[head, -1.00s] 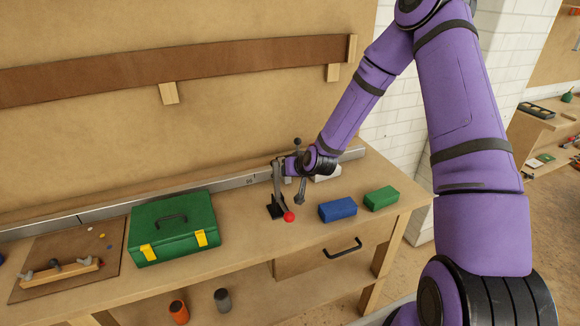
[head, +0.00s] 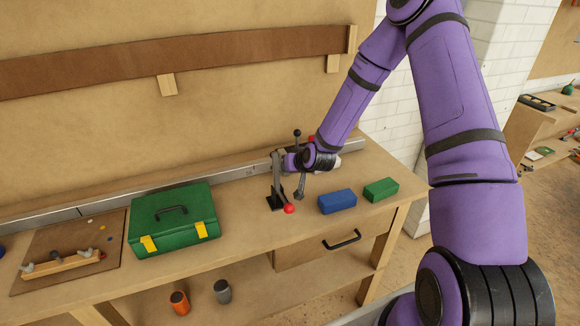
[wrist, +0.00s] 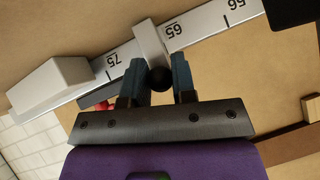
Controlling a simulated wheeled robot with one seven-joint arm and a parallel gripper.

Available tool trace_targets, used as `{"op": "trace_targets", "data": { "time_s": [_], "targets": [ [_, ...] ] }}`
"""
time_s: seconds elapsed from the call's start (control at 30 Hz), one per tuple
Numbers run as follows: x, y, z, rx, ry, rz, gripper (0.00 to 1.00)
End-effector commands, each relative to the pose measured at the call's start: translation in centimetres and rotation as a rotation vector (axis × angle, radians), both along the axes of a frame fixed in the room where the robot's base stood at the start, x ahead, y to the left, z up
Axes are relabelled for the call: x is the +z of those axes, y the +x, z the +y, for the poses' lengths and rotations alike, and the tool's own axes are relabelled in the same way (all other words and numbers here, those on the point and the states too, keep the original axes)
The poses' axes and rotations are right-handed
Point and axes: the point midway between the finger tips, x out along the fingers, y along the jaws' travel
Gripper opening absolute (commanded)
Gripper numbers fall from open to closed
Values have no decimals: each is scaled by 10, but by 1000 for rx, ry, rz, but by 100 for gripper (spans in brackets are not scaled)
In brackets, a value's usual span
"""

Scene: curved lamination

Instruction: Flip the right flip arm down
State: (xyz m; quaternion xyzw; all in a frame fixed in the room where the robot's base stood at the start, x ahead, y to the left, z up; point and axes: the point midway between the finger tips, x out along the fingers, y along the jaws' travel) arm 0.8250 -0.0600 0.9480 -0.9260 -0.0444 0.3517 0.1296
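A metal clamp (head: 276,178) with an upright grey arm and a red ball handle (head: 289,208) stands on the bench by the measuring rail. A black ball knob (head: 297,133) rises on a thin stem just above my gripper (head: 287,160). I cannot tell which part is the right flip arm. In the wrist view my gripper (wrist: 158,76) has its two dark fingers apart, with a black ball (wrist: 160,78) between them. I cannot tell whether the fingers touch it. A pale metal bar (wrist: 150,42) crosses the rail beyond the ball. My wrist hides parts behind it.
The measuring rail (head: 180,193) runs along the back of the bench. A green toolbox (head: 172,226) stands left. A blue block (head: 337,201) and a green block (head: 381,190) lie right of the clamp. A brown curved strip (head: 170,66) hangs on the back panel.

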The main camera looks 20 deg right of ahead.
Motion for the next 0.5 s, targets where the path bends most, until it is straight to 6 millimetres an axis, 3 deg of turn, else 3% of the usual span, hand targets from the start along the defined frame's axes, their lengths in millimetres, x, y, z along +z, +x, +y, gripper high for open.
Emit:
{"op": "trace_targets", "data": {
  "time_s": [0.03,0.07,0.5],
  "targets": [
    [3,5,-4,-8,-3,-13,43],
    [3,5,-4,-8,-3,-13,50],
    [4,5,1,0,0,-16,50]
  ]
}}
